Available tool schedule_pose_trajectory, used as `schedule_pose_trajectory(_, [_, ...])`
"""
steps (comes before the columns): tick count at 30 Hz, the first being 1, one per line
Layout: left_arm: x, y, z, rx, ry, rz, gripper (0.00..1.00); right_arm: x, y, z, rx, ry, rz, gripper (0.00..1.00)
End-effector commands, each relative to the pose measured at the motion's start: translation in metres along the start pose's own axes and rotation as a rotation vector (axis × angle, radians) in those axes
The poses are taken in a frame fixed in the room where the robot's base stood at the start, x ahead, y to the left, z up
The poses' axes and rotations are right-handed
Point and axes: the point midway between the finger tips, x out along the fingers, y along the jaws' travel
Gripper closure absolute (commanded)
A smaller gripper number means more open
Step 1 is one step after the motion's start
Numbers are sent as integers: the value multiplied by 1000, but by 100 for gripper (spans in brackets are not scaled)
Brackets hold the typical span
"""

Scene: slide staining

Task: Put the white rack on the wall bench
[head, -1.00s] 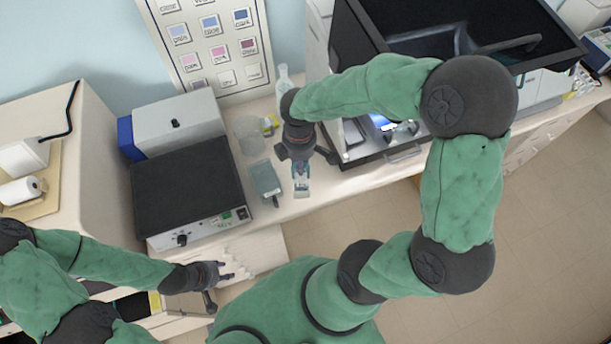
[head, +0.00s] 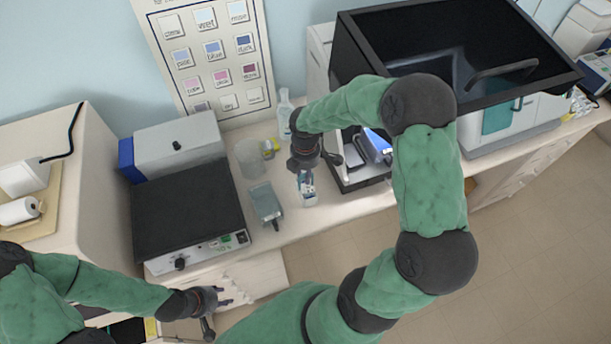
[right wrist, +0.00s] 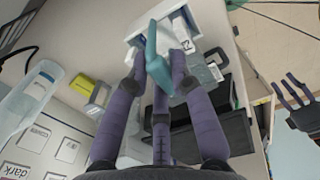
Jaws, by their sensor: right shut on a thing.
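The white rack (head: 308,199) has a teal handle and hangs from my right gripper (head: 304,174) over the wall bench (head: 335,207), between a small grey tray and the dark hooded machine. In the right wrist view, the fingers close around the teal handle (right wrist: 158,58), with the white rack body (right wrist: 205,22) beyond them. Whether its underside touches the bench cannot be told. My left gripper (head: 222,301) is empty, with its fingers spread, low at the left near the white drawers; it also shows in the right wrist view (right wrist: 296,92).
The grey tray (head: 266,203), a clear beaker (head: 249,158) and a bottle (head: 285,112) stand close left of the rack. A black-topped hotplate (head: 188,190) is further left. The dark hooded machine (head: 365,175) is close right. Bare bench lies along the front edge.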

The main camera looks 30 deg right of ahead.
Motion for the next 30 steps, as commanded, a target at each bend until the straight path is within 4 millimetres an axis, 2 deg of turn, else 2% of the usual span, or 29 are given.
schedule_pose_trajectory(3, [-1, 0, 0, 0, 0, 0, 60, 17, 14, 6, 2, -1, 0, 100])
schedule_pose_trajectory(7, [-1, 0, 0, 0, 0, 0, 60, 25, 22, 9, 1, 0, 3, 100])
schedule_pose_trajectory(13, [-1, 0, 0, 0, 0, 0, 60, 34, 28, 11, 1, 0, 2, 100])
schedule_pose_trajectory(20, [-5, 2, 0, 0, 0, 0, 60, 62, 28, 11, 1, 0, 2, 100])
schedule_pose_trajectory(30, [-3, 1, 0, 0, 0, 0, 60, 66, 28, 11, 1, 1, 4, 100])
